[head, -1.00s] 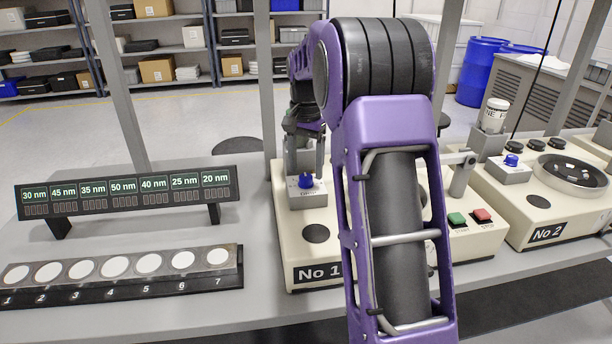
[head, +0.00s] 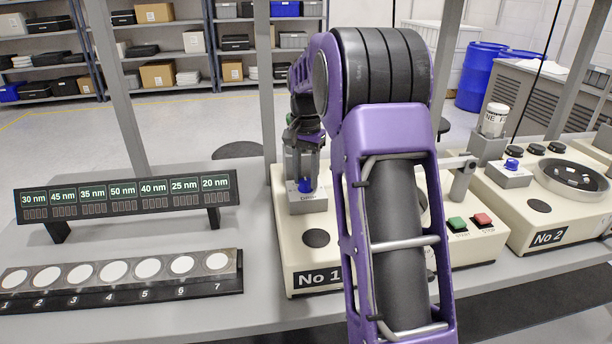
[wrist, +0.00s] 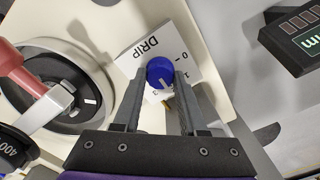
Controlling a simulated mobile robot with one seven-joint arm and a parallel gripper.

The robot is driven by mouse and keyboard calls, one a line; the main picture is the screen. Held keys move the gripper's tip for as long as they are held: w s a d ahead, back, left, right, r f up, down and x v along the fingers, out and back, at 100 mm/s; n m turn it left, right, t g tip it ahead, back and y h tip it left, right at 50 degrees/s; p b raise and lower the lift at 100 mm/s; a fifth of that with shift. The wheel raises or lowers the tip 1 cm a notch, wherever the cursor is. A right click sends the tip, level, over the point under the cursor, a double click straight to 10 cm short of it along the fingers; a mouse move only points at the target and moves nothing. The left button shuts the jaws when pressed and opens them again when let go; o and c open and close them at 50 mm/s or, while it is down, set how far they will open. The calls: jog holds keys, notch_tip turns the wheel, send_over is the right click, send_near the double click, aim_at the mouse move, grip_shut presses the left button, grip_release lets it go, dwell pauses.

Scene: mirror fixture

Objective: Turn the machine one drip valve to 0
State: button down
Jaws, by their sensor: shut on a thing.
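The machine one drip valve is a blue knob (wrist: 160,71) on a white plate (wrist: 133,66) marked DRIP, with 0, 1 and 3 readable around it. A short white pointer line shows on the knob's lower part in the wrist view, on the side away from the 0. My gripper (wrist: 159,80) is shut on the knob, one finger on each side. In the head view my gripper (head: 305,178) reaches down to the valve block (head: 307,203) on the No 1 machine (head: 290,262); my arm hides much of that machine.
In the wrist view a round plate (wrist: 84,112) with a red-handled part (wrist: 22,75) lies left of the knob. The No 2 machine (head: 550,222) stands at right. A display panel (head: 125,198) and a numbered disc rack (head: 120,283) stand at left.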

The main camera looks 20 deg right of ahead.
jog(key=shift+r+n+p, duration=0.1)
jog(key=shift+n+p, duration=0.3)
jog(key=shift+p, duration=0.05)
jog(key=n+p, duration=0.2)
jog(key=shift+r+n, duration=0.1)
jog(key=shift+n, duration=0.2)
jog(key=n+p, duration=0.3)
jog(key=n, duration=0.2)
jog(key=shift+n, duration=0.3)
jog(key=n+p, duration=0.2)
jog(key=n, duration=0.2)
jog(key=shift+p, duration=0.3)
jog(key=shift+n+p, duration=0.6)
jog(key=shift+n, duration=1.9)
jog(key=shift+c, duration=2.2)
grip_release()
